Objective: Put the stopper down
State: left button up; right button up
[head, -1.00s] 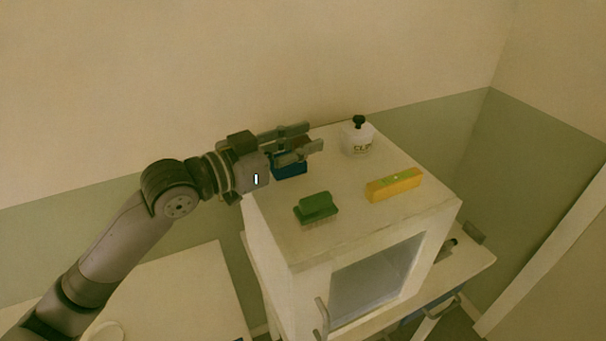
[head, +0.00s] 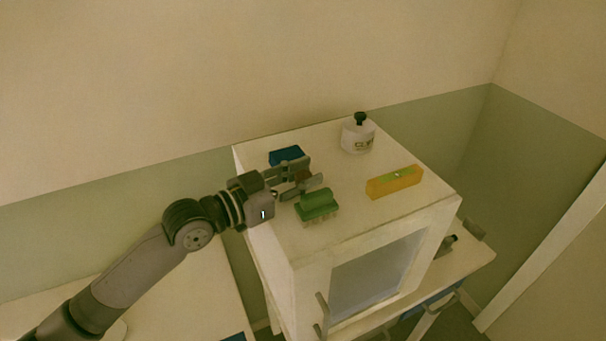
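My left gripper (head: 312,172) is over the left part of the top of a white cabinet (head: 345,232), between a blue block and a green brush. A small brown piece, seemingly the stopper (head: 304,175), shows between its two fingers, mostly hidden by them. The fingers look closed on it. Whether it touches the cabinet top cannot be told. My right gripper is not in view.
The blue block (head: 286,156) lies behind the gripper, and the green brush (head: 317,204) just in front. A white bottle with a dark top (head: 358,138) stands at the back. A yellow block (head: 394,182) lies to the right. The middle top is clear.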

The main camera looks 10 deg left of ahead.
pick_arm(q)
jog(key=o, duration=0.5)
jog(key=shift+c, duration=0.2)
jog(key=shift+a+r, duration=0.1)
